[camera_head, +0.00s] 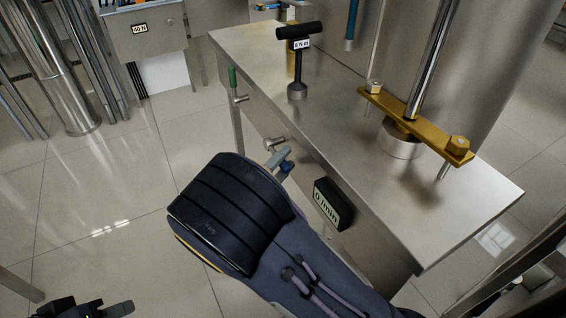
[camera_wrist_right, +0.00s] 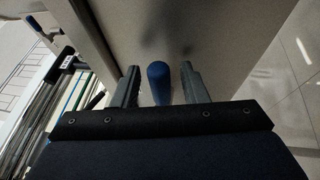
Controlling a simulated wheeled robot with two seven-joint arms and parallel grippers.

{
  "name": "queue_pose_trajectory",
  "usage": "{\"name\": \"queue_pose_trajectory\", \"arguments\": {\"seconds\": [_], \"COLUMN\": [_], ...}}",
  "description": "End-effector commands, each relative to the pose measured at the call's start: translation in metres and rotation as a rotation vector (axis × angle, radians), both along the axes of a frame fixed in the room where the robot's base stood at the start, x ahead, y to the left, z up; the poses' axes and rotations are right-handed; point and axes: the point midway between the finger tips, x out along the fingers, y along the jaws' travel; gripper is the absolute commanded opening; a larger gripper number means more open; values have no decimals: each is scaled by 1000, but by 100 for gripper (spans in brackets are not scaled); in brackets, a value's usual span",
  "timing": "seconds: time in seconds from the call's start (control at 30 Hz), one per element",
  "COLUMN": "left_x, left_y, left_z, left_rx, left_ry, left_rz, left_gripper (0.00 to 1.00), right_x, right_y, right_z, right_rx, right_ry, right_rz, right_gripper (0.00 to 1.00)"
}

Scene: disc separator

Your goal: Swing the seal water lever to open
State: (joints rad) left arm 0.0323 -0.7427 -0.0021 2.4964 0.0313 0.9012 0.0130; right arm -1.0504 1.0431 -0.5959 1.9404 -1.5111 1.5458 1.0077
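The seal water lever appears to be the blue handle (camera_head: 286,167) at the front side of the steel table, near the display reading 0 l/min (camera_head: 330,205). In the right wrist view the blue handle (camera_wrist_right: 160,84) stands between the two fingers of my right gripper (camera_wrist_right: 160,85), with a gap on each side. My right gripper (camera_head: 279,158) is open around the handle; my wrist hides much of it in the head view. My left gripper (camera_head: 100,310) is partly visible at the bottom left, away from the table. Its finger opening is unclear.
A green-handled lever (camera_head: 232,77) is on the same table side, further back. A black T-handle (camera_head: 298,32) labelled 8 N m and a brass crossbar (camera_head: 415,125) stand on the steel tabletop (camera_head: 340,120).

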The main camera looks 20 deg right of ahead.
Motion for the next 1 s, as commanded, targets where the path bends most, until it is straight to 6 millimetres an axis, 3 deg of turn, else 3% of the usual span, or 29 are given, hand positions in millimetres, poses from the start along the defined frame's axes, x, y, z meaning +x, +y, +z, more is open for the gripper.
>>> {"name": "queue_pose_trajectory", "arguments": {"seconds": [0.1,0.4,0.77,1.0], "left_x": [0,0,0,0], "left_y": [0,0,0,0], "left_z": [0,0,5,29], "left_rx": [0,0,0,0], "left_ry": [0,0,0,0], "left_rz": [0,0,0,0], "left_gripper": [38,38,38,38], "right_x": [0,0,0,0], "right_y": [0,0,0,0], "right_z": [0,0,3,15], "right_rx": [0,1,-3,-22], "right_ry": [0,0,17,121], "right_rz": [0,-1,-1,-1], "right_gripper": [37,0,0,0]}}
